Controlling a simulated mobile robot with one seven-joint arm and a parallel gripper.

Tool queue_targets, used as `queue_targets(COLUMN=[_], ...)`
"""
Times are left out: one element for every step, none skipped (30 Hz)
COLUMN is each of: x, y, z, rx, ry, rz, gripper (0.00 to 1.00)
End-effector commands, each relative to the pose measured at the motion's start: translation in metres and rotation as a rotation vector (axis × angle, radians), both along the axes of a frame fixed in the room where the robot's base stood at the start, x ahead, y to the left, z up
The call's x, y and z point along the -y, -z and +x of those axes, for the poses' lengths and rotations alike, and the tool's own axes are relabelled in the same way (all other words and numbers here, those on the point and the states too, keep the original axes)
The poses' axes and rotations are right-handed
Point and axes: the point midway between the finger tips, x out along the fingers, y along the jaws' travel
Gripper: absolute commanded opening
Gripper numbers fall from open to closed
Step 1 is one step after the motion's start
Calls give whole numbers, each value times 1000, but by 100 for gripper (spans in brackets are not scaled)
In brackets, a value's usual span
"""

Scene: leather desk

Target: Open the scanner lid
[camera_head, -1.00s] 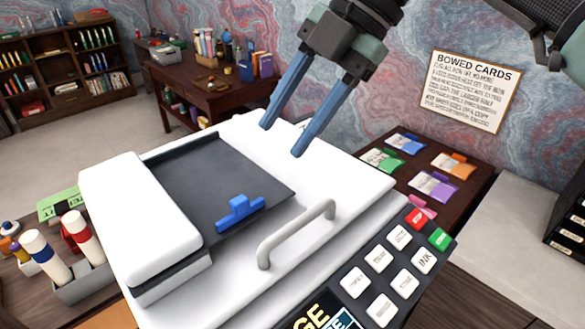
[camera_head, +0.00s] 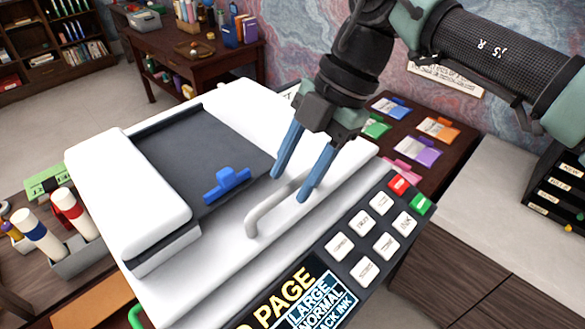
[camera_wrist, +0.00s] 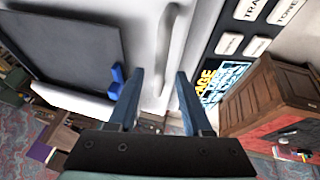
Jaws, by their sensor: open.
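The white scanner lid (camera_head: 240,107) lies closed, with a dark grey feeder tray (camera_head: 185,148) and a blue slider (camera_head: 227,183) on top. A light grey bar handle (camera_head: 262,214) stands near the lid's front edge. My gripper (camera_head: 290,188) is open and empty, its two blue fingers pointing down at the handle's far right end. In the head view one finger overlaps the handle; I cannot tell whether they touch. In the wrist view the handle (camera_wrist: 164,45) lies ahead of the fingers (camera_wrist: 155,78), roughly in line with the gap between them.
A button panel (camera_head: 352,248) with white, red and green keys runs along the scanner's front. Marker pens (camera_head: 73,210) stand in a holder at left. Colored cards (camera_head: 418,150) lie on a dark table behind at right.

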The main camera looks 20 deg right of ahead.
Motion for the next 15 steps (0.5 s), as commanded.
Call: queue_targets(x=[-2,-3,-4,-4,-4,-5,-5,-5,-5,-5,-5,-5,-5,-5,-5], y=[3,5,7,8,9,9,10,10,10,10,10,10,10,10,10], z=[0,0,0,0,0,0,0,0,0,0,0,0,0,0,1], rx=[0,1,1,1,1,2,2,2,2,2,2,2,1,1,1], ry=[0,0,-1,-1,-1,0,0,0,0,0,0,0,-1,-1,-1], rz=[2,1,0,0,0,-1,-1,-1,-1,-1,-1,-1,0,0,0], gripper=[50,50,50,50,50,50,50,50,50,50,50,50,48,42,35])
